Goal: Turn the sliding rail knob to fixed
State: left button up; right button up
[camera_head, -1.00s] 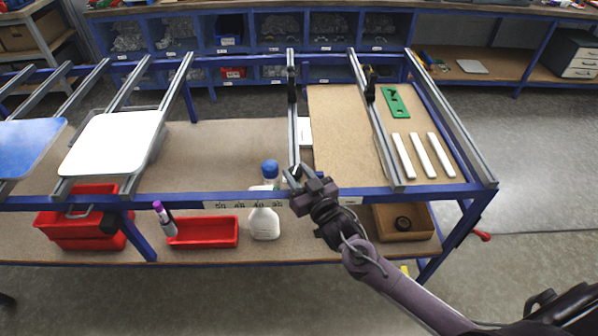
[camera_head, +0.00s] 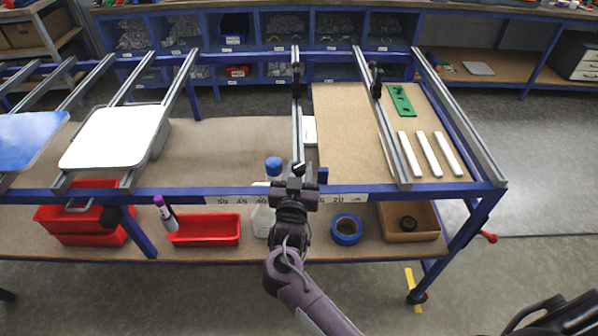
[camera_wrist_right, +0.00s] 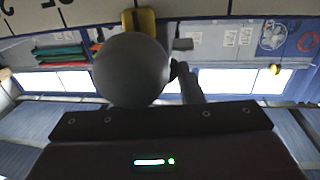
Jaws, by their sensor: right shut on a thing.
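The sliding rail (camera_head: 297,130) is a grey metal rail running front to back across the blue rack, left of the brown board. My right gripper (camera_head: 294,186) is at the front end of this rail, on the blue front beam. It is shut on the knob, which it hides in the head view. In the right wrist view the round grey knob (camera_wrist_right: 130,70) fills the space just in front of the gripper's dark body. I cannot read which setting the knob points to. My left gripper is not in view.
A numbered scale strip (camera_head: 248,200) runs along the front beam. Below, a white bottle (camera_head: 263,217), a roll of blue tape (camera_head: 346,229) and a red tray (camera_head: 205,231) stand on the lower shelf. White and blue sign plates (camera_head: 115,137) lie on the left rails.

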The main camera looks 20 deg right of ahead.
dwell(0.4)
jog(key=o, duration=1)
jog(key=shift+c, duration=0.2)
